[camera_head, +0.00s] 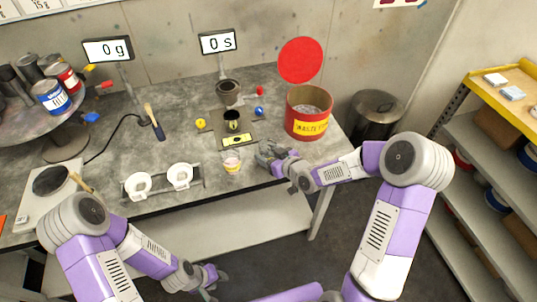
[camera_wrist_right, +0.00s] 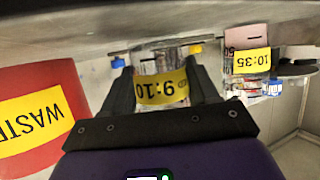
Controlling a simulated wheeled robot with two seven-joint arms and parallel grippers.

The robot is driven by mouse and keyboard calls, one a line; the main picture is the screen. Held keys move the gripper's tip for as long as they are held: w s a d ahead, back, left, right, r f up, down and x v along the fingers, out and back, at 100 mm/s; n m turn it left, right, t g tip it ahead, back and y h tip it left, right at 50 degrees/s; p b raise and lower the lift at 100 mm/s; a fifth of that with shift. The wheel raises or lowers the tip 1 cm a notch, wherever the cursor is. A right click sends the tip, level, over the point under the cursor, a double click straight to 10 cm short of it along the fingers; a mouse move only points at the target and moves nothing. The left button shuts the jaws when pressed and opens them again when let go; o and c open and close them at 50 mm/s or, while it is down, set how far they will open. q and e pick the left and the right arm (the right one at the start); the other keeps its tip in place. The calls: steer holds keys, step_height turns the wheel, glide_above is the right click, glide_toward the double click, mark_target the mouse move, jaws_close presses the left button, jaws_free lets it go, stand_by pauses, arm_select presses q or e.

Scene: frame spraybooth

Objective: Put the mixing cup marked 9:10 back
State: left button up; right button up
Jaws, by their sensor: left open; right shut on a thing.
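The mixing cup marked 9:10 (camera_wrist_right: 162,88) is between the fingers of my right gripper (camera_wrist_right: 165,95) in the right wrist view, its yellow label facing the camera. In the head view my right gripper (camera_head: 266,156) is low over the front right of the bench, and the cup in it is mostly hidden. A second clear cup marked 10:35 (camera_wrist_right: 250,62) stands beside it in the wrist view; a cup with pinkish contents (camera_head: 232,163) shows left of the gripper in the head view. My left gripper (camera_head: 208,278) is open and empty, in front of the bench.
A red waste tin (camera_head: 309,125) with its round lid raised stands behind my right gripper. A small stand with coloured knobs (camera_head: 232,120) is behind the cups. Shelves (camera_head: 480,160) are at right.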

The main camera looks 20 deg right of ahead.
steer(key=shift+f, duration=0.2)
steer(key=o, duration=1.1)
steer(key=shift+s+d+r, duration=0.15)
steer(key=shift+r, duration=0.2)
steer(key=p+v, duration=0.2)
steer(key=v, duration=0.9)
steer(key=shift+s, duration=0.25)
